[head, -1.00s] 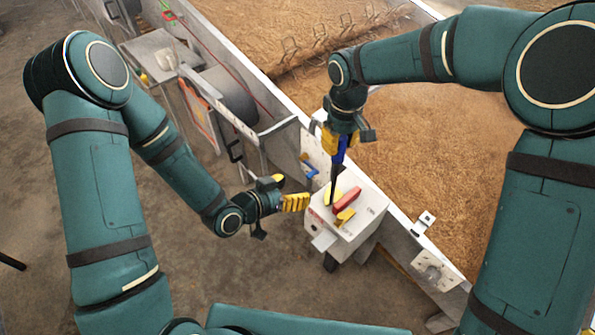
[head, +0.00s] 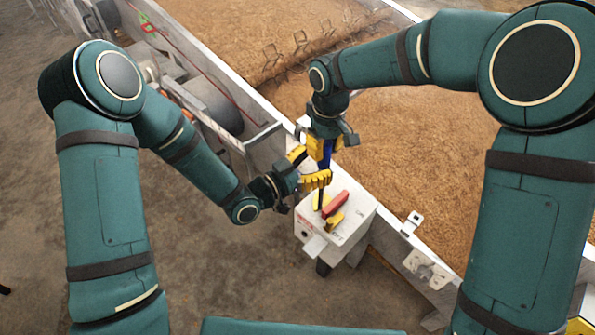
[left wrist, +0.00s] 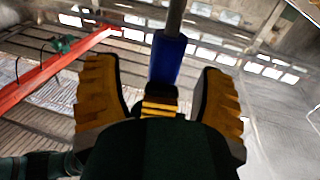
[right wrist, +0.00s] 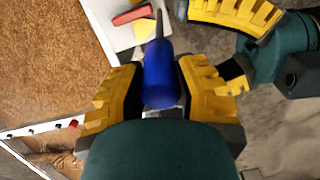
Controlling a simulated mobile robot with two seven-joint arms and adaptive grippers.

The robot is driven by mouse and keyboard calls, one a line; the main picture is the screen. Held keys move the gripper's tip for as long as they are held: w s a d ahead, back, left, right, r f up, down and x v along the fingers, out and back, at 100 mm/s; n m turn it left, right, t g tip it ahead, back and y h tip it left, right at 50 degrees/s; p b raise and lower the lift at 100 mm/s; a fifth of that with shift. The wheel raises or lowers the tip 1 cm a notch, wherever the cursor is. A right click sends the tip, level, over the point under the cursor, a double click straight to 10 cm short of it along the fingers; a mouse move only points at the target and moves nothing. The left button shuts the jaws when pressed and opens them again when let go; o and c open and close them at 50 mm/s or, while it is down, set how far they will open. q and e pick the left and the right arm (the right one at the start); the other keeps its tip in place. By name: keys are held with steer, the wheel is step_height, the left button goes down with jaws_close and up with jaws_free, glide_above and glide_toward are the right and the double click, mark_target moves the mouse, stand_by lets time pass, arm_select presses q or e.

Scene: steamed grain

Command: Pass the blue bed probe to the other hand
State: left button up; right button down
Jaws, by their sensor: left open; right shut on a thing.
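The blue bed probe (right wrist: 158,75) has a blue handle and a thin grey shaft. My right gripper (right wrist: 155,85) is shut on its blue handle and holds it pointing down above the white box, as the head view also shows (head: 326,158). My left gripper (head: 316,180) is open beside the probe, just below the right gripper. In the left wrist view the probe (left wrist: 167,58) stands between the two open yellow fingers (left wrist: 160,95), apart from both. In the right wrist view the left gripper's yellow finger shows at the top right. The shaft is partly hidden by the left fingers in the head view.
A white box (head: 345,226) on the bin's edge carries a red-handled tool (head: 335,204) and a yellow piece (head: 334,221). A metal wall (head: 262,148) borders the grain bed (head: 430,150) at the right. Concrete floor lies open at the left.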

mark_target(326, 158)
arm_select(q)
steer(key=shift+x, duration=1.65)
jaws_close()
arm_select(e)
steer(key=c, duration=0.7)
jaws_free()
